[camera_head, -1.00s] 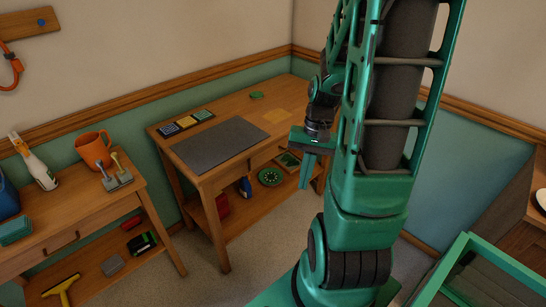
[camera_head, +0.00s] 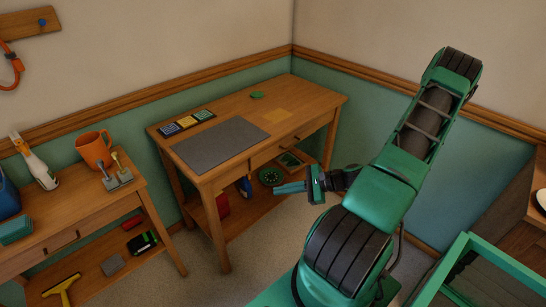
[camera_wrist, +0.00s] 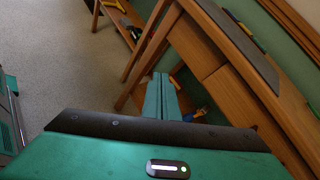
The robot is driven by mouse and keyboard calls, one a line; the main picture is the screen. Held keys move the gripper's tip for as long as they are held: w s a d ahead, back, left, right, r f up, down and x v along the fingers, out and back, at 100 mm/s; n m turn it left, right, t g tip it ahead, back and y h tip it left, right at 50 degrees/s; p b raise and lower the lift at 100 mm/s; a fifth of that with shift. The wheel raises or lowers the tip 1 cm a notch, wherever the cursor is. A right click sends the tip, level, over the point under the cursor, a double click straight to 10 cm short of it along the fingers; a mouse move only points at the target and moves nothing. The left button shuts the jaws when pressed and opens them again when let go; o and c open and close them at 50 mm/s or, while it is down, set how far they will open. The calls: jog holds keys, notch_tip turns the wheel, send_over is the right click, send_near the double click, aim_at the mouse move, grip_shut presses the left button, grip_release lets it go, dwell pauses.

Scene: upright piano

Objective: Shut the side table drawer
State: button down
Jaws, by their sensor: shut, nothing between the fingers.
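The wooden side table (camera_head: 217,192) stands against the back wall, with drawer fronts below its top. The right drawer front (camera_head: 288,143) has a small dark handle. Both fronts look close to flush; I cannot tell whether one sticks out a little. In the wrist view, one drawer front (camera_wrist: 195,48) and another (camera_wrist: 245,105) run along the table's side. My gripper (camera_head: 277,188) is shut and empty, in front of the table and lower than the drawers. Its fingers (camera_wrist: 161,78) point towards the table's legs and lower shelf, apparently clear of the drawer fronts.
A grey mat (camera_head: 220,144) and a tray of coloured tiles (camera_head: 186,123) lie on the tabletop. A green round object (camera_head: 271,176) sits on the lower shelf. Another table (camera_head: 75,222) with an orange mug (camera_head: 94,150) stands at left. The carpet between is clear.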

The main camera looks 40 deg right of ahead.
jog(key=w+d+m+t+h, duration=0.2)
jog(key=d+m+t+h, duration=0.1)
jog(key=d+m+t, duration=0.25)
jog(key=m+t+h, duration=0.3)
jog(key=m+h, duration=0.1)
jog(key=m, duration=0.3)
send_near(269, 150)
jog(key=w, duration=0.6)
jog(key=shift+w+a, duration=0.3)
jog(key=shift+a, duration=0.05)
jog(key=shift+w+n, duration=0.25)
jog(key=shift+w, duration=0.65)
jog(key=shift+r, duration=0.2)
